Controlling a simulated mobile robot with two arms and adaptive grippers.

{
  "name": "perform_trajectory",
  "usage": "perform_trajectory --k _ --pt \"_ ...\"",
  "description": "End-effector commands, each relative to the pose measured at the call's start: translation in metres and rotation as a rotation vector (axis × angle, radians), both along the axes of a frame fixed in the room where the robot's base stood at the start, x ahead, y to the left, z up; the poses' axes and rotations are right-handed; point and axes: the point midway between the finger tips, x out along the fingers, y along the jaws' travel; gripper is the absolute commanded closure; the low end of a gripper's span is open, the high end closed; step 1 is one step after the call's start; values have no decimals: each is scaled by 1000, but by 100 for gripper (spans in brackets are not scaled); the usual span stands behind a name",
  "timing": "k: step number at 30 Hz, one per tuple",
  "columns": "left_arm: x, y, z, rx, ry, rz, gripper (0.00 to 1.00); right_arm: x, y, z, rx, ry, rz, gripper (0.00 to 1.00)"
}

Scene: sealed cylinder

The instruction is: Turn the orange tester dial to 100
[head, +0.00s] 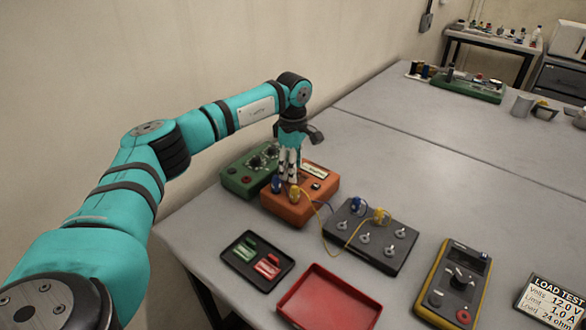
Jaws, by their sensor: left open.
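The orange tester (288,212) sits on the grey table near its left edge. Blue and yellow plugs stand in its near left part, and a small pale display (314,170) shows at its back right. My left gripper (291,177) points straight down over the middle of the tester, open. Its fingers cover that part of the top, so I cannot make out the orange tester's dial or its reading. I cannot tell whether the fingers touch anything. My right gripper is not in view.
A green box with dials (236,181) stands close behind the orange tester. A yellow wire runs to a dark terminal board (384,257). A black tray (240,265), red tray (325,304), yellow multimeter (455,283) and load test card (548,300) lie nearer.

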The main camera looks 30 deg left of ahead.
Motion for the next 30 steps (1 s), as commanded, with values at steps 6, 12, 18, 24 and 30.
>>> perform_trajectory --k 6,12,18,24,30 --pt "1 0 46 0 -8 0 51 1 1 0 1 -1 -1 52" --pt "1 0 86 -1 -6 0 51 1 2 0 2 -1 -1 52" --pt "1 0 106 -1 -4 -1 51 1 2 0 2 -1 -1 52" --pt "0 0 110 0 -3 0 51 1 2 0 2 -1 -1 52" --pt "0 0 110 0 -3 0 51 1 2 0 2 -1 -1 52"
